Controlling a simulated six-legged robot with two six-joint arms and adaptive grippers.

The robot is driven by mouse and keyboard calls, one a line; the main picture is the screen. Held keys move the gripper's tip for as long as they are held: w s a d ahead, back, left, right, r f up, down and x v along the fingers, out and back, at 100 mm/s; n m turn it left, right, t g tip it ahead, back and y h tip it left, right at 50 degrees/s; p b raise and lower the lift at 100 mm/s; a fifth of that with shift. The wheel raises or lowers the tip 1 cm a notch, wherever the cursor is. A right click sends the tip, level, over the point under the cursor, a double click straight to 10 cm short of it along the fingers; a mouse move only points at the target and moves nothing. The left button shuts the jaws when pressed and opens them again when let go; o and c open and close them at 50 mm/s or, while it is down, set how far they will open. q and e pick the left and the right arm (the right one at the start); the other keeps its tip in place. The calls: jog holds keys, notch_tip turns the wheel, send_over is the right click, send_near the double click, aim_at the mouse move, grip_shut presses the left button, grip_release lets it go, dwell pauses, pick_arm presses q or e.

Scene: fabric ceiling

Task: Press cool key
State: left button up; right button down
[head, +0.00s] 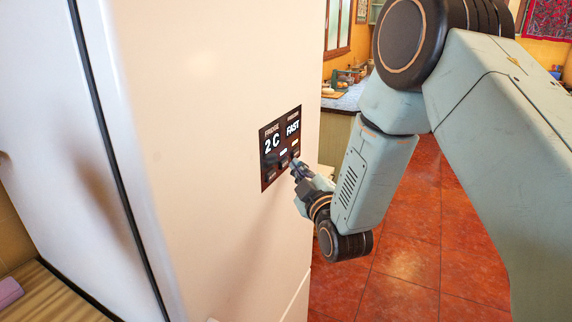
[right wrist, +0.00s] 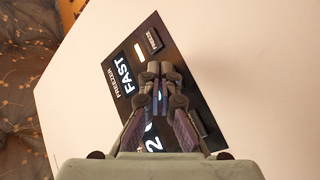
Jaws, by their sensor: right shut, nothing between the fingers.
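A dark control panel (head: 279,146) is set in the pale fridge side (head: 215,120) in the head view. It reads "FRIDGE 2 C" on the left and "FREEZER FAST" on the right, with small light bars and keys below. My right gripper (head: 296,164) is shut and empty, its fingertips at the panel's lower right part. In the right wrist view the shut fingers (right wrist: 164,70) are over the panel (right wrist: 128,88) and hide its middle. My left gripper is not in view.
A counter (head: 345,100) with items on it stands behind the fridge on the right. The red tiled floor (head: 410,260) is open beside the fridge. A wooden surface (head: 45,298) with a pinkish object (head: 9,291) is at the lower left.

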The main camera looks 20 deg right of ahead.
jog(key=shift+s, duration=0.15)
dwell(0.3)
jog(key=shift+w+a, duration=0.3)
jog(key=shift+w, duration=0.25)
dwell(0.4)
jog(key=shift+s+d, duration=0.35)
jog(key=shift+s, duration=0.1)
jog(key=shift+s, duration=0.1)
